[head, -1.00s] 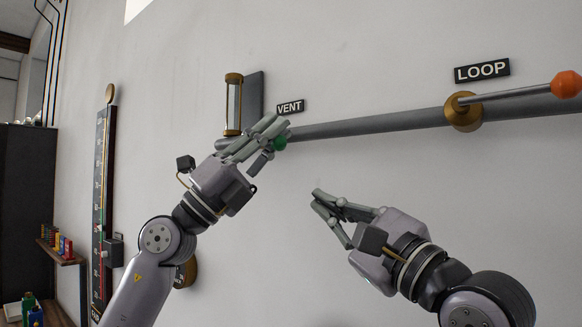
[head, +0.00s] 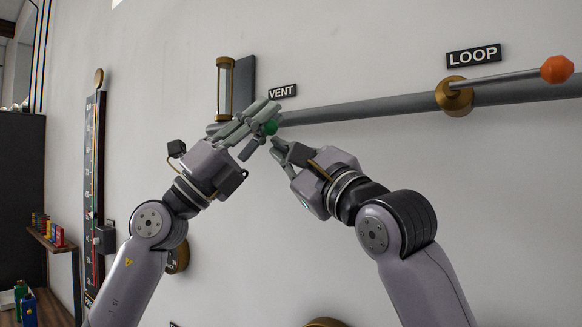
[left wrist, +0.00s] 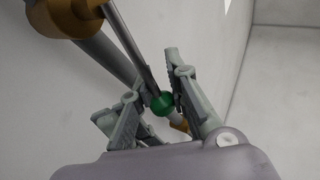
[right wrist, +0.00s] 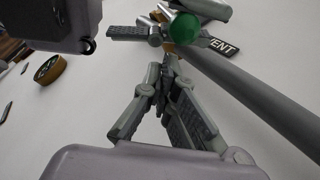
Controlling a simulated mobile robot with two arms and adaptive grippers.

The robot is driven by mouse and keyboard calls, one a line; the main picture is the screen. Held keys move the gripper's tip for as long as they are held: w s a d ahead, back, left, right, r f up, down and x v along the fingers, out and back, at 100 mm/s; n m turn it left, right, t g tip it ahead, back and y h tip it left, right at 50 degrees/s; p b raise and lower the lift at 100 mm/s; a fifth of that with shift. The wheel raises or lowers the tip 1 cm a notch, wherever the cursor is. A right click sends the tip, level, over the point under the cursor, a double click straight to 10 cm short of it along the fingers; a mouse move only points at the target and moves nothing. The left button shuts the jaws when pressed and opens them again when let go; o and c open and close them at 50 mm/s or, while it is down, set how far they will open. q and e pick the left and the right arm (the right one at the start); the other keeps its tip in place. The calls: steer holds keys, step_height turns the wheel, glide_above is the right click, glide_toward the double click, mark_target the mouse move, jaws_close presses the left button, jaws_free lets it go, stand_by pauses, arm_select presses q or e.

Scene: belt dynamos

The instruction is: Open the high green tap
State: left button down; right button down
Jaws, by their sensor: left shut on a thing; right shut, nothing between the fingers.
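The green tap's round knob (head: 271,128) shows by the VENT label, at the end of a thin rod seen in the left wrist view (left wrist: 140,50). That rod runs from a brass boss (left wrist: 65,15). My left gripper (head: 262,126) is shut on the tap's lever near the green knob, which also shows between its fingers (left wrist: 163,103). The right wrist view shows the knob (right wrist: 185,27) ahead of my right gripper. My right gripper (head: 277,146) is shut and empty, just below and right of the knob. The left fingers hide much of the tap in the head view.
A grey pipe (head: 360,110) runs along the wall to the LOOP tap with its orange knob (head: 557,69). A sight glass (head: 225,88) stands above my left gripper. A dark gauge board (head: 94,190) and a small shelf (head: 52,242) are at the left.

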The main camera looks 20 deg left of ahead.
steer(key=shift+s+r, duration=0.2)
steer(key=shift+s, duration=0.2)
steer(key=shift+s+d+r+g, duration=0.1)
steer(key=shift+s+r+g, duration=0.2)
steer(key=shift+s+r, duration=0.25)
steer(key=shift+r, duration=0.1)
